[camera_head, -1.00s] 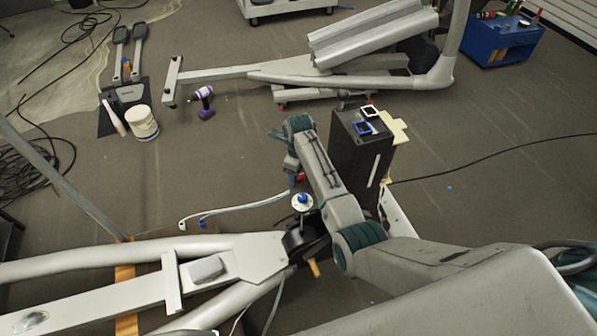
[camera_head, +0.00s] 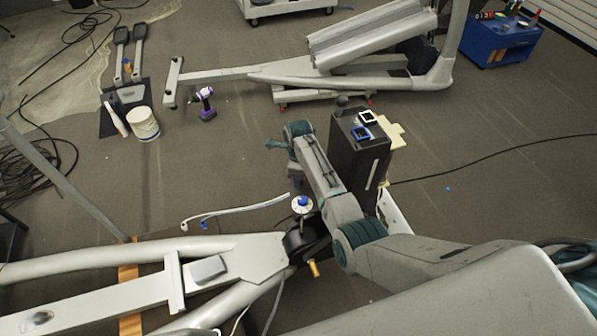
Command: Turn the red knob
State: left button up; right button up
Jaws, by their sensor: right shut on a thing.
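My right arm comes in from the lower right, bends at the elbow and reaches up to its wrist near the middle of the view. My right gripper (camera_head: 292,172) points down beside the forearm, shut on the red knob. Only a small bit of the red knob (camera_head: 295,182) shows, at the left edge of the forearm; the fingers and forearm hide the remainder, so its angle cannot be told. My left gripper is not in view.
A grey elliptical frame (camera_head: 215,245) fills the lower left, with a blue-topped post (camera_head: 303,203) near its joint. A dark box (camera_head: 358,150) stands right of my forearm. A white curved tube (camera_head: 240,208) lies on the floor. Open floor lies to the right.

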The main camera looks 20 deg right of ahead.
jog(key=n+p, duration=0.2)
jog(key=shift+r+n, duration=0.2)
jog(key=shift+n, duration=0.2)
jog(key=n+p, duration=0.1)
jog(key=n, duration=0.2)
jog(key=shift+n+p, duration=0.3)
jog(key=shift+p, duration=0.1)
jog(key=n+p, duration=0.1)
jog(key=n, duration=0.2)
jog(key=shift+n, duration=0.3)
jog(key=n+p, duration=0.1)
jog(key=n, duration=0.2)
jog(key=shift+f+n, duration=0.1)
jog(key=shift+n, duration=0.2)
jog(key=n+p, duration=0.1)
jog(key=n, duration=0.2)
jog(key=shift+n, duration=0.3)
jog(key=n+p, duration=0.1)
jog(key=n, duration=0.3)
jog(key=shift+n, duration=0.3)
jog(key=n, duration=0.4)
jog(key=shift+p, duration=0.35)
jog(key=shift+f+n, duration=0.1)
jog(key=shift+n, duration=1.8)
